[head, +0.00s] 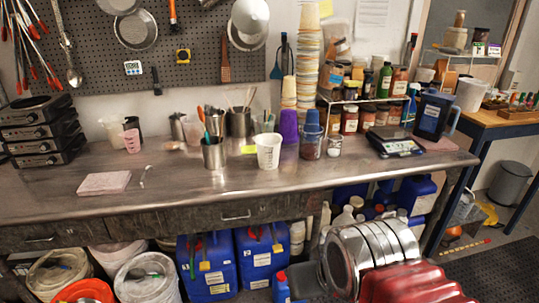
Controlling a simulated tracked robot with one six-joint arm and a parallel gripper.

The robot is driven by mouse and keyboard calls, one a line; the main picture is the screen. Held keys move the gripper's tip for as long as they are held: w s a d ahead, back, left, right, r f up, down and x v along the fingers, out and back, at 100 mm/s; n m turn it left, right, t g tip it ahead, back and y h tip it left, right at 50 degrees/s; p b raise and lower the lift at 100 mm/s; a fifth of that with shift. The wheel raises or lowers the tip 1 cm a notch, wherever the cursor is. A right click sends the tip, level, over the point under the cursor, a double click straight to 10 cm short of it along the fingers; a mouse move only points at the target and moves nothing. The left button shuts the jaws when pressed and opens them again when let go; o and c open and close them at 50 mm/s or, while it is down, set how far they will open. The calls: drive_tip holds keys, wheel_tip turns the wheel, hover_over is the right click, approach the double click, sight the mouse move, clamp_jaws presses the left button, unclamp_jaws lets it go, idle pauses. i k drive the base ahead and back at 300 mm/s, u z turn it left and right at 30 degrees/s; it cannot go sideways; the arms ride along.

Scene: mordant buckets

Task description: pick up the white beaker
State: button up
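A white beaker (268,151) with dark markings on its side stands upright on the metal worktop (225,190), near the middle of the head view. It is wider at the top and nothing covers its front. A metal cup holding tools (214,153) stands just to its left. A purple cup stack (289,126) is behind it to the right. Part of my own arm, silver rings and red ribbing, shows at the lower right, below and right of the beaker and apart from it. I cannot make out my gripper's fingers in this view.
A glass jar (311,142) and a scale (396,142) stand to the right. A dark blue jug (434,115) is beside the scale. A pink pad (104,183) lies at the left. The worktop in front of the beaker is clear. Blue canisters (207,270) and buckets stand underneath.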

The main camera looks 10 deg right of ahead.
sight(268, 153)
drive_tip(key=u, duration=0.6)
drive_tip(key=i, duration=1.7)
drive_tip(key=z, duration=0.05)
